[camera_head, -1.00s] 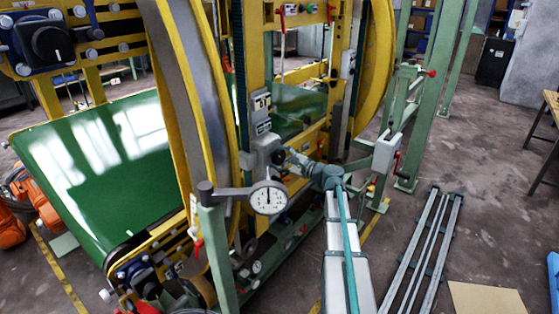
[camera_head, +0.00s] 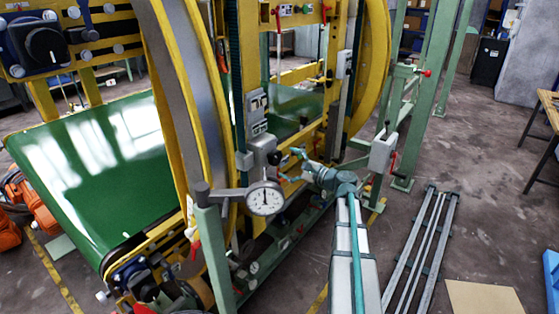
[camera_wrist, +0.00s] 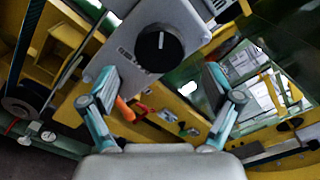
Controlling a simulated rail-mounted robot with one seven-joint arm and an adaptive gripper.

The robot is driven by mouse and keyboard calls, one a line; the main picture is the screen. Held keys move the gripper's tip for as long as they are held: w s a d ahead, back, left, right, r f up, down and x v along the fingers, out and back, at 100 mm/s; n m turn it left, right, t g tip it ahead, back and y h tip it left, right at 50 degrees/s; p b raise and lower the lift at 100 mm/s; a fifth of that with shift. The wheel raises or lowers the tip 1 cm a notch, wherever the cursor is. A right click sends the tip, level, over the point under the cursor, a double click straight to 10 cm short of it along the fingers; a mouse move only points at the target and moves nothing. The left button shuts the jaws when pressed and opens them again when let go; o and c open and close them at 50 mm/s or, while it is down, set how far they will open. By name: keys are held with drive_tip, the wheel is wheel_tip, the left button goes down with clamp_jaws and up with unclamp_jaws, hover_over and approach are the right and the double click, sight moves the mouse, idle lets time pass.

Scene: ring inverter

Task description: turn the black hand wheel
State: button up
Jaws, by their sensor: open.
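A round black knob with a white mark, which I take to be the black hand wheel (camera_wrist: 158,46), sits on the face of a grey box (camera_wrist: 185,28) in the wrist view. In the head view the black hand wheel (camera_head: 274,157) is small, on the right side of the grey box (camera_head: 262,146). My gripper (camera_wrist: 160,73) is open and empty. Its two teal fingers are spread wide, left and right below the wheel in the picture, apart from it. In the head view my gripper (camera_head: 291,166) is just right of the wheel.
A dial gauge (camera_head: 266,198) on a green post (camera_head: 212,250) stands left of my arm. The yellow ring frame (camera_head: 185,110) rises behind it. A grey switch box (camera_head: 382,154) is to the right. Rails (camera_head: 425,250) lie on the open floor at right.

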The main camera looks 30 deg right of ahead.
drive_tip(key=v, duration=0.6)
drive_tip(key=shift+s, duration=0.1)
idle(0.3)
drive_tip(key=s+a+f+n+g+h, duration=0.1)
drive_tip(key=s+a+f+n+g, duration=0.4)
drive_tip(key=f, duration=0.8)
drive_tip(key=s+a+f+n+g+h, duration=0.1)
drive_tip(key=s+a+f+n+g, duration=0.4)
drive_tip(key=f, duration=0.7)
drive_tip(key=s+a+f+n+g+h, duration=0.1)
drive_tip(key=s+a+f+n+g, duration=0.15)
drive_tip(key=s+a+f, duration=0.75)
drive_tip(key=s+a+f+n+g+h, duration=0.1)
drive_tip(key=s+a+f+n+g, duration=0.1)
drive_tip(key=s+f, duration=0.4)
drive_tip(key=s+a+f+n+g+h, duration=0.2)
drive_tip(key=s+a+f+n+g, duration=0.1)
drive_tip(key=s, duration=1)
drive_tip(key=s+a+f+n+g+h, duration=0.2)
drive_tip(key=s+f+g, duration=0.3)
drive_tip(key=s+f, duration=0.4)
drive_tip(key=shift+s+a+f+n, duration=0.2)
drive_tip(key=shift+a+f+n, duration=0.35)
drive_tip(key=shift+a, duration=0.35)
